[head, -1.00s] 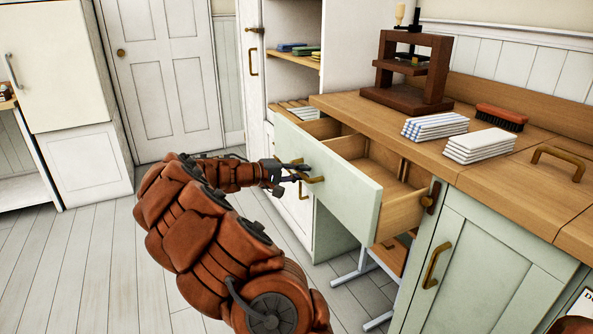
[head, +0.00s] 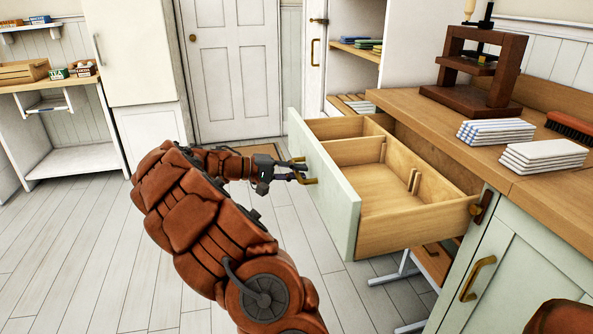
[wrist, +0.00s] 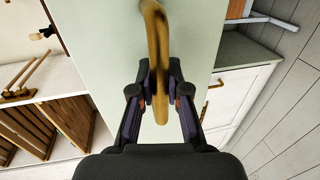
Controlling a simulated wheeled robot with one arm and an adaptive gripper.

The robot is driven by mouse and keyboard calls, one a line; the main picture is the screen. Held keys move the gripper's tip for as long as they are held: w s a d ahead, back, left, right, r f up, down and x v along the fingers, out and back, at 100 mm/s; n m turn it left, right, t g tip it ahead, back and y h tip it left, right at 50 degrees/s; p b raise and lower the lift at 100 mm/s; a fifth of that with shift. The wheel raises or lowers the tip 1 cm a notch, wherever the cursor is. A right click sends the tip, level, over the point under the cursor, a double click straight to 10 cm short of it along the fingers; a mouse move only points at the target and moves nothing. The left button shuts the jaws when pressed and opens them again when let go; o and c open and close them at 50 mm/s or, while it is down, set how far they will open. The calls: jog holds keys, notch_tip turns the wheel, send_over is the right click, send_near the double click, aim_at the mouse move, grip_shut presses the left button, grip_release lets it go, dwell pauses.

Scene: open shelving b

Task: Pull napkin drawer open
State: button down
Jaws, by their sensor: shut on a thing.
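The napkin drawer (head: 350,211) has a pale green front and a wooden inside, and it stands well out from the counter in the head view. Its inside looks empty, with a wooden divider (head: 354,149) and small slotted strips. My gripper (head: 296,174) is at the drawer front, shut on the brass handle (head: 304,181). In the wrist view my gripper's fingers (wrist: 160,98) close on both sides of the brass handle (wrist: 157,40), with the pale green front (wrist: 205,35) behind it.
Two stacks of folded napkins, striped (head: 496,132) and white (head: 543,155), lie on the wooden counter (head: 420,110) beside a wooden press (head: 480,70) and a brush (head: 571,127). A green cupboard door (head: 515,265) stands right of the drawer. The floor (head: 90,240) at left is clear.

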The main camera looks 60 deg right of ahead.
jog(key=shift+w+a, duration=0.15)
jog(key=shift+w, duration=0.1)
jog(key=c, duration=1.1)
grip_release()
jog(key=shift+c, duration=0.2)
jog(key=v, duration=1.2)
